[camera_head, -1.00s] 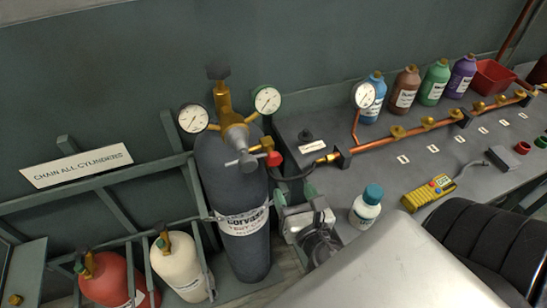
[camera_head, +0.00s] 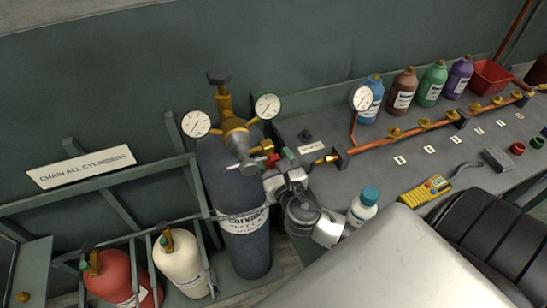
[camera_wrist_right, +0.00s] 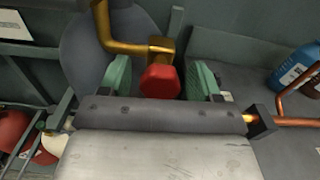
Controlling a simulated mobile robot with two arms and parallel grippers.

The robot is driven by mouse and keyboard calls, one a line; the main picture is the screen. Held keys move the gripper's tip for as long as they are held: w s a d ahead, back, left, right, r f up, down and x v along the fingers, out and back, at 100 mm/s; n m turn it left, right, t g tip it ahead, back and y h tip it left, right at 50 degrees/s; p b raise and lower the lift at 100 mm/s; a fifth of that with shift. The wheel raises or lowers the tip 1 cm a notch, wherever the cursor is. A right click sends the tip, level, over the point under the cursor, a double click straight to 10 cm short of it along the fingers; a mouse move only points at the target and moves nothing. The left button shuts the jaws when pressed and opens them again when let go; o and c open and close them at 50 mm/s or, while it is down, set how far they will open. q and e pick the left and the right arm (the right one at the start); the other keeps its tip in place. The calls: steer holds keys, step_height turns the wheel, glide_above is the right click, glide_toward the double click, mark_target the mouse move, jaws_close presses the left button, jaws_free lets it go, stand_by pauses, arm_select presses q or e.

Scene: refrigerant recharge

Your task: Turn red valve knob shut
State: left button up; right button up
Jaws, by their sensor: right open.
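The red valve knob (camera_head: 272,160) sits on the brass fitting of the regulator (camera_head: 237,139), on top of the dark grey cylinder (camera_head: 245,240). In the right wrist view the red knob (camera_wrist_right: 160,82) lies between the two green fingers of my right gripper (camera_wrist_right: 161,79). The fingers are open, with a gap on each side of the knob. In the head view my right gripper (camera_head: 280,160) reaches the knob from the lower right and partly hides the area around it. My left gripper is not in view.
Two gauges flank the regulator, the left gauge (camera_head: 196,124) and right gauge (camera_head: 268,106). A copper pipe (camera_head: 375,144) runs along the bench. A white bottle with a teal cap (camera_head: 362,207) stands close to my right wrist. Red and cream cylinders (camera_head: 180,262) stand at lower left.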

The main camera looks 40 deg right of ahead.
steer(key=shift+c, duration=0.4)
steer(key=c, duration=0.8)
steer(key=shift+c, duration=0.2)
